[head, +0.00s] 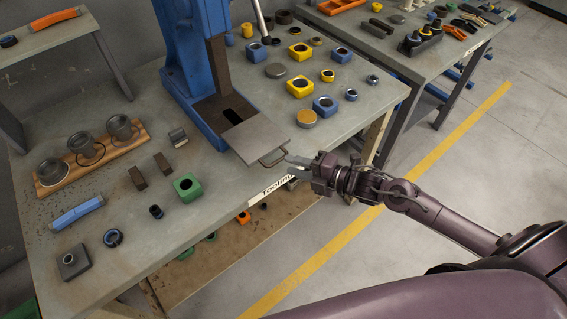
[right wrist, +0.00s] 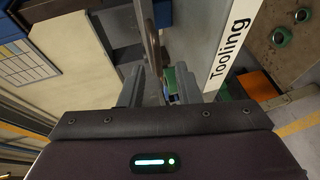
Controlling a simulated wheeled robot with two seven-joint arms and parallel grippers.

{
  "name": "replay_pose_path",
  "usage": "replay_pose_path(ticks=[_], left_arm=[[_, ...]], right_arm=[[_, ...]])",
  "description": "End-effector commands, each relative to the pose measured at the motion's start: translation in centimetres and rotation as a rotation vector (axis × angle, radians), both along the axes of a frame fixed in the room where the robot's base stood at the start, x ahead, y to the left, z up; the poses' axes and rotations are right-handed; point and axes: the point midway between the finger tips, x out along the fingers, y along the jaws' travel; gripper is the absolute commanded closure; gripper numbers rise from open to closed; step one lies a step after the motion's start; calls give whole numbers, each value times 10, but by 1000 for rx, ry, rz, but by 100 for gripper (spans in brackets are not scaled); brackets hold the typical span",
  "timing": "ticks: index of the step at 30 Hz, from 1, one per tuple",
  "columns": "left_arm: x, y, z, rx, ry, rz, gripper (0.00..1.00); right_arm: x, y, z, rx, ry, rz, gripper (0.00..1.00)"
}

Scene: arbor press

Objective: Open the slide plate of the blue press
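The blue press (head: 192,60) stands on the workbench. Its grey slide plate (head: 256,138) lies at the front of the press base, with a dark slot (head: 233,116) showing behind it. A thin wire handle (head: 272,159) sticks out from the plate's front edge near the bench edge. My right gripper (head: 293,161) is just right of the handle, fingers pointing at it. In the right wrist view the two fingers (right wrist: 159,88) stand apart with a gap between them. I cannot tell whether the handle lies between them. My left gripper is not in view.
The workbench (head: 110,255) holds loose blocks and rings; a green block (head: 187,186) lies left of the plate. Yellow and blue blocks (head: 300,87) stand to its right. A "Tooling" label (right wrist: 230,50) is on the bench front. Floor on the right is clear.

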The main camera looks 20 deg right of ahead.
Motion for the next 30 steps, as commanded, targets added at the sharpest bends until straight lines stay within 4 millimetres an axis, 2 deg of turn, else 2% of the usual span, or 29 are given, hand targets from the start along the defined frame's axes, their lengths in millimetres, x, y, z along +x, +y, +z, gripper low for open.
replay_pose_path(ticks=[7, 25, 28, 30], left_arm=[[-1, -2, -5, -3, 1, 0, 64], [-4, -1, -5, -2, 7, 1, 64], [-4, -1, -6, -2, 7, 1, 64], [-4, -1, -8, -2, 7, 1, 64]], right_arm=[[-17, -15, 4, 0, 1, 0, 70], [-17, -17, 4, 2, 2, -4, 70], [-14, -26, -10, 14, 37, -46, 70], [-10, -42, -34, 37, 99, -120, 70]])
